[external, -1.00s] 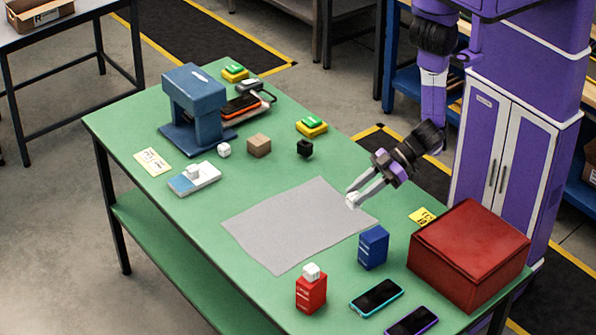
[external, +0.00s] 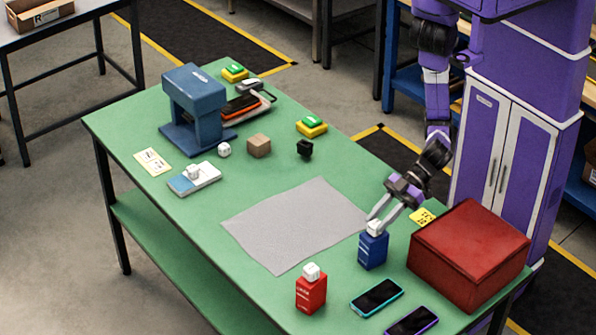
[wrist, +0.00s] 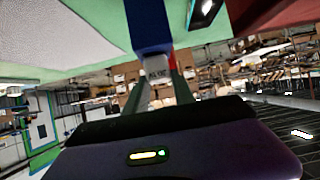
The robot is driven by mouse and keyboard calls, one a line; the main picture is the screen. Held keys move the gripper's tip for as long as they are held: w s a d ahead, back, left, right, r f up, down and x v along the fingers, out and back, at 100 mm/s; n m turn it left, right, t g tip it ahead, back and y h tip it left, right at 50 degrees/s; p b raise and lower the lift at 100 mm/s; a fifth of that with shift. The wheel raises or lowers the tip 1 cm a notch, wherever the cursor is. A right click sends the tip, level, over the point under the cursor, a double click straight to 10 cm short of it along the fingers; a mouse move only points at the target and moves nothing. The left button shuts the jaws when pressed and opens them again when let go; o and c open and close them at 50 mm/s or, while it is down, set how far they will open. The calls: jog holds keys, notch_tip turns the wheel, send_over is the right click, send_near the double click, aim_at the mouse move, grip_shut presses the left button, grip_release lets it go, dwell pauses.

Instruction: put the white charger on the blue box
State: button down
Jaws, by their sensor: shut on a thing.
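The blue box (external: 373,250) stands upright on the green table, right of the grey mat. The white charger (external: 375,228) is at the top of the blue box, between the fingertips of my gripper (external: 374,223). In the external view it looks to be touching the box top or just above it; I cannot tell which. In the wrist view my gripper (wrist: 160,88) is shut on the white charger (wrist: 157,68), with the blue box (wrist: 148,25) right beyond it.
A red box (external: 311,292) with another white charger (external: 312,271) on top stands front left of the blue box. A big red carton (external: 470,255) is close on the right. Two phones (external: 376,297) (external: 412,322) lie in front. The grey mat (external: 295,225) is bare.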

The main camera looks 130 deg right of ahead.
jog(key=shift+f, duration=0.2)
jog(key=c, duration=1.1)
grip_release()
jog(key=shift+o, duration=0.2)
jog(key=shift+r, duration=0.15)
jog(key=shift+s+r, duration=0.1)
jog(key=v, duration=1.1)
jog(key=shift+s+r, duration=0.2)
jog(key=shift+s, duration=0.15)
